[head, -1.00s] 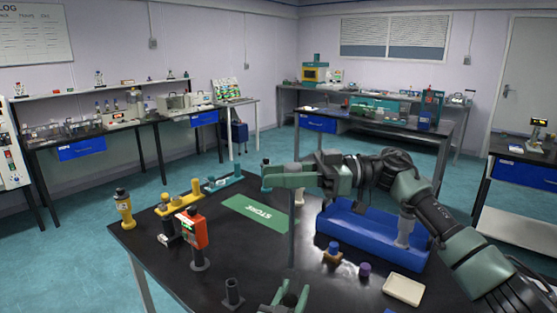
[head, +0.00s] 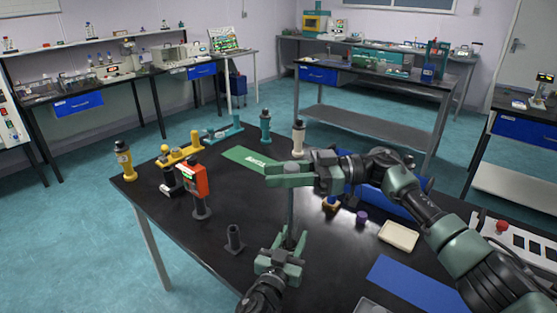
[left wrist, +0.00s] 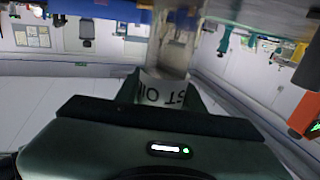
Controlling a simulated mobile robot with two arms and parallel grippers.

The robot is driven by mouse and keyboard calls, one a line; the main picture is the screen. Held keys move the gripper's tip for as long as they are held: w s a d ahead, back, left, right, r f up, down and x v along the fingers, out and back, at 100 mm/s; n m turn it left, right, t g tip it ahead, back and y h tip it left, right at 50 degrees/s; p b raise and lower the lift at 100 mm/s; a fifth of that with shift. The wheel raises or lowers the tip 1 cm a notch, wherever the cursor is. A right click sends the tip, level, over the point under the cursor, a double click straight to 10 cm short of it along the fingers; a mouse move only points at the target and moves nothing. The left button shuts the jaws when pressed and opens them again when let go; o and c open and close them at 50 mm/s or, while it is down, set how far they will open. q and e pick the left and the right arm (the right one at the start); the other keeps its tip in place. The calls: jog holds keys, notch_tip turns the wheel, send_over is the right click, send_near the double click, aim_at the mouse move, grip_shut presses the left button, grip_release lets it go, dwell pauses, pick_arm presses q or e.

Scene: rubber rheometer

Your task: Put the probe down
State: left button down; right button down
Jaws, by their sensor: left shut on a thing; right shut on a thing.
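The probe (head: 291,208) is a thin grey upright rod. My right gripper (head: 289,179) is shut around its upper part, above the dark table. The rod's lower end comes down to my left gripper (head: 290,242), where the fingers hide it. In the left wrist view, the left gripper (left wrist: 165,88) is shut on a pale labelled vessel (left wrist: 163,92) with the lettering "ST OI" upside down. I cannot tell whether the rod's tip is inside the vessel or just above it. A short dark cylindrical holder (head: 234,242) stands on the table left of the left gripper.
An orange meter (head: 195,181) on a post and a yellow-black bottle (head: 123,160) stand at the left. A green mat (head: 250,159) lies behind. A cream tray (head: 398,236), a purple cap (head: 362,218) and a blue mat (head: 410,288) lie right. The table's front left is bare.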

jog(key=shift+f, duration=2.85)
jog(key=c, duration=1)
grip_release()
jog(key=w+d, duration=0.1)
jog(key=d, duration=0.9)
jog(key=shift+w, duration=0.25)
pick_arm(q)
jog(key=c, duration=0.8)
grip_release()
